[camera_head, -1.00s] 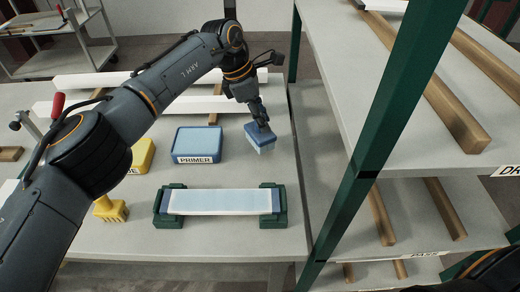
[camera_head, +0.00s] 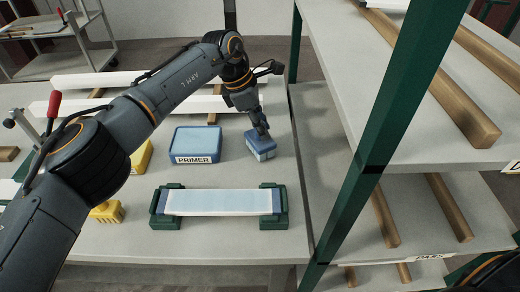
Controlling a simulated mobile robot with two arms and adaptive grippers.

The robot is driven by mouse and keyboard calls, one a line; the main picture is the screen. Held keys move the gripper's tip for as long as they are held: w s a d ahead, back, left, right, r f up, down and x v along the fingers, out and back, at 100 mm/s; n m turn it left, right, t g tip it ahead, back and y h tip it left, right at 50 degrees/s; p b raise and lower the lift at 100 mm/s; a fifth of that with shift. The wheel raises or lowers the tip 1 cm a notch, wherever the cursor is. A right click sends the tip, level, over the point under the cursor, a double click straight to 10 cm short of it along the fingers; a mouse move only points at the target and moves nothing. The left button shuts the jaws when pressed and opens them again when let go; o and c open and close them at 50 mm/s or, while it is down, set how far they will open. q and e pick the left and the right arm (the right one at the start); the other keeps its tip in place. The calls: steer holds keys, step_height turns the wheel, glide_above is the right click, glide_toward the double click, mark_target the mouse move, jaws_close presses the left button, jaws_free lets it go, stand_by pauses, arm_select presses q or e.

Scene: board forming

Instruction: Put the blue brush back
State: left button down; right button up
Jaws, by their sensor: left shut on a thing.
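The blue brush (camera_head: 261,149) is at the right part of the table, to the right of the blue PRIMER container (camera_head: 196,143). My left gripper (camera_head: 259,130) is shut on it from above. The brush looks low, at or just above the table top; I cannot tell whether it touches. Its bristles are barely visible. My right gripper is not in view; only a dark part of my body shows at the lower right corner.
A board (camera_head: 220,202) lies across two green holders in front. A yellow container (camera_head: 142,157) and a yellow brush (camera_head: 107,212) are partly hidden behind my left arm. A shelf rack with a green post (camera_head: 350,200) stands at the right.

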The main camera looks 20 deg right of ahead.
arm_select(q)
steer(key=shift+f, duration=0.25)
steer(key=c, duration=0.7)
jaws_free()
steer(key=v, duration=1.2)
